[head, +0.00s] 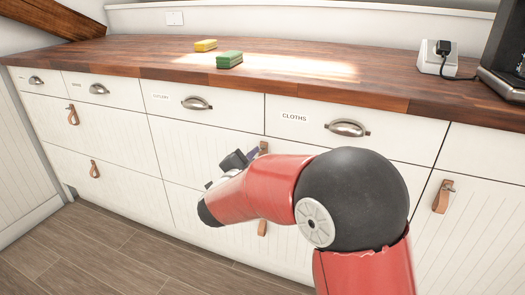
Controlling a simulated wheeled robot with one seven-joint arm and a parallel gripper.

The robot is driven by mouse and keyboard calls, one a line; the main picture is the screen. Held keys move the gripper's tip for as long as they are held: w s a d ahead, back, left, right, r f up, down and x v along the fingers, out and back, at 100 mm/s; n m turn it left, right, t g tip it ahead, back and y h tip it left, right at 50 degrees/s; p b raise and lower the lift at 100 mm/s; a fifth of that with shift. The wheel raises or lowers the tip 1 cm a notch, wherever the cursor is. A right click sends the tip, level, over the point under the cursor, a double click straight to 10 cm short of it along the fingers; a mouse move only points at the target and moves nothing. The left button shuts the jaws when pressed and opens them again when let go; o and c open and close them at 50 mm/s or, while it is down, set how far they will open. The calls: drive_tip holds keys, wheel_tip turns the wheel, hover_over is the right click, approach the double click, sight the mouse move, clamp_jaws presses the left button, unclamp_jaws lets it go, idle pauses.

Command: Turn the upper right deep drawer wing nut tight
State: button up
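My gripper (246,157) is in front of the upper deep drawer (195,143) in the middle of the white cabinet. It is close to that drawer's leather strap pull (263,147), whose top shows past the gripper. My arm hides part of the drawer front. No wing nut can be made out there, and I cannot tell whether the gripper touches the strap or is open or shut. Another deep drawer at the far right has a leather strap (441,198) with a small dark fastener (449,186) at its top.
Lower strap pulls (262,228) and shallow drawers with metal cup handles (347,128) are close by. The wooden worktop (300,62) overhangs the drawers, with a green sponge (229,61), a yellow sponge (206,45) and a plugged socket (437,58). The floor at left is clear.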

sight(262, 149)
drive_tip(key=shift+x, duration=1.3)
clamp_jaws()
